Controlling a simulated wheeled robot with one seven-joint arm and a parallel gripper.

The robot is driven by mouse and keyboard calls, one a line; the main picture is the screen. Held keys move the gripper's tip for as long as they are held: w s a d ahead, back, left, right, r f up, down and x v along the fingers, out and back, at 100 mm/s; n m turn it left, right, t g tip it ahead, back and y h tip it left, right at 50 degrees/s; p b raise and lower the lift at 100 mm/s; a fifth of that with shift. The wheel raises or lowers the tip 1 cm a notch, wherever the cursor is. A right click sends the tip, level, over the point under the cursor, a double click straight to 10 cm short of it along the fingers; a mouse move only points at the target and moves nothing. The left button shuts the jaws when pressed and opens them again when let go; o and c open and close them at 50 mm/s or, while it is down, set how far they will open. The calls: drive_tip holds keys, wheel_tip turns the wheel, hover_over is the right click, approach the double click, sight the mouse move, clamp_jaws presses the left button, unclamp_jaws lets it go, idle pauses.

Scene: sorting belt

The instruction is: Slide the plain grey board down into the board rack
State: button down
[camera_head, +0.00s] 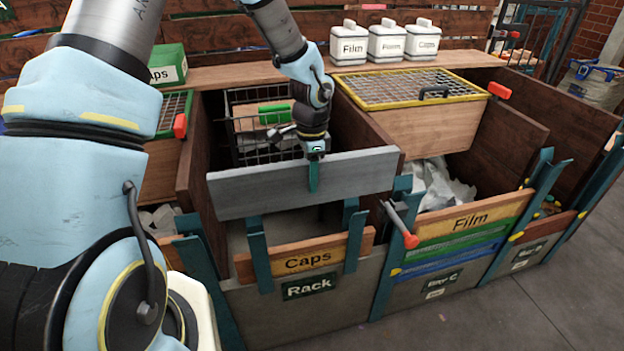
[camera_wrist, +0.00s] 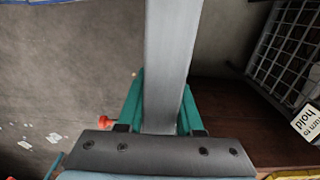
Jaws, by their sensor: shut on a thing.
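The plain grey board (camera_head: 255,188) hangs crosswise above the front of the bay labelled Rack. My gripper (camera_head: 313,176) is shut on its top edge near the middle, one teal finger showing on the near face. In the wrist view the board (camera_wrist: 170,45) runs between both teal fingers of my gripper (camera_wrist: 160,110). The board rack (camera_head: 257,256) has teal upright posts, with an orange-labelled Caps board (camera_head: 300,263) low between them. The grey board is above that board and looks slightly tilted, right end higher. Whether its lower edge touches the post tops I cannot tell.
A red-ended lever (camera_head: 400,222) stands right of the rack. The neighbouring bay holds a stack topped by the Film board (camera_head: 470,222). A wire basket (camera_head: 262,125) is behind my gripper. A yellow-rimmed mesh lid (camera_head: 410,88) lies behind right. Open floor lies in front.

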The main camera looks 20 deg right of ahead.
drive_tip(key=shift+w+d+f+b, duration=0.15)
drive_tip(key=shift+w+b, duration=0.45)
drive_tip(key=shift+b, duration=0.3)
drive_tip(key=shift+w+d+f+b, duration=0.1)
drive_tip(key=shift+w+f+b, duration=0.1)
drive_tip(key=shift+w+b, duration=0.6)
drive_tip(key=shift+w+d+f+b, duration=0.15)
drive_tip(key=shift+w+b, duration=0.25)
drive_tip(key=shift+b, duration=0.65)
wheel_tip(320, 180, down, 18)
drive_tip(key=b, duration=1)
drive_tip(key=shift+f+b, duration=0.25)
drive_tip(key=shift+b, duration=0.1)
drive_tip(key=shift+f, duration=0.45)
drive_tip(key=shift+c, duration=2.4)
unclamp_jaws()
drive_tip(key=shift+a+f, duration=0.1)
drive_tip(key=shift+b, duration=0.3)
